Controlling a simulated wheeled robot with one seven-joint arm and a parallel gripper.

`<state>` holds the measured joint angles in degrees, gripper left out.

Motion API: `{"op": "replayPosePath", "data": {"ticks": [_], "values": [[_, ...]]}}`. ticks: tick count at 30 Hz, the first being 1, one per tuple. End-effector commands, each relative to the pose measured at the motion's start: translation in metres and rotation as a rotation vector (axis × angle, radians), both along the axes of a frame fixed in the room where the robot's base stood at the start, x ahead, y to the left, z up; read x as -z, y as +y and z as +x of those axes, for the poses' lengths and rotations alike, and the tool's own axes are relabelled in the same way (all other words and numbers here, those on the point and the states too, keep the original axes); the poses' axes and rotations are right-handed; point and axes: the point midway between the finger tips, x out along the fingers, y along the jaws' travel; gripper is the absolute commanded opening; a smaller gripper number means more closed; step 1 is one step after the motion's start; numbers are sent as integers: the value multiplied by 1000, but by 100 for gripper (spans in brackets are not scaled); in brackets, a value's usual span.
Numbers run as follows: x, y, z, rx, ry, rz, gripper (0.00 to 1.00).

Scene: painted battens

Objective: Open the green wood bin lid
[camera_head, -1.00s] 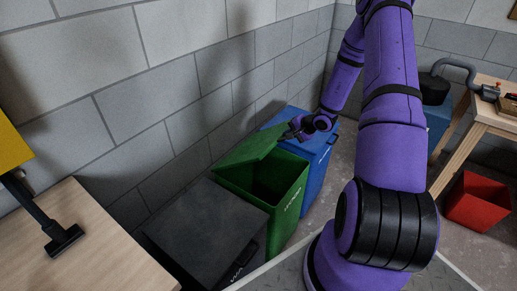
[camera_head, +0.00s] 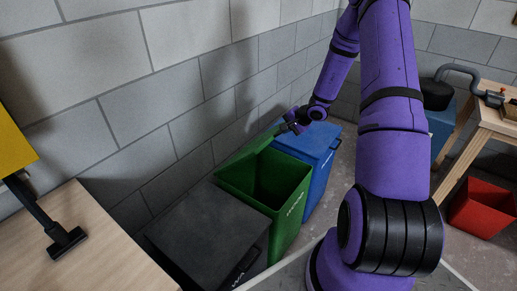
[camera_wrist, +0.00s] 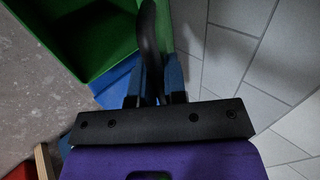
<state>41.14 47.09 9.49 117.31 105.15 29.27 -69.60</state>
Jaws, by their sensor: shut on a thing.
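The green wood bin (camera_head: 283,205) stands between a dark bin and a blue bin along the wall. Its green lid (camera_head: 250,155) is raised and tilted up toward the wall, and the dark inside of the bin shows. My gripper (camera_head: 290,122) is at the lid's upper edge. In the wrist view my gripper (camera_wrist: 153,92) is shut on a dark curved handle (camera_wrist: 149,40), with the open green bin (camera_wrist: 95,30) to its left. The far end of the handle and its joint with the lid are hard to make out.
The dark bin (camera_head: 210,230) is to the left and the blue bin (camera_head: 318,150) to the right. The block wall (camera_head: 190,90) is close behind the lid.

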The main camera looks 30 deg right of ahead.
Motion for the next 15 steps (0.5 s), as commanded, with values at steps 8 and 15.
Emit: {"op": "replayPosePath", "data": {"ticks": [8, 15], "values": [[-19, 10, 22, -5, 43, -21, 0], [-34, 17, 40, -5, 83, -38, 0]]}}
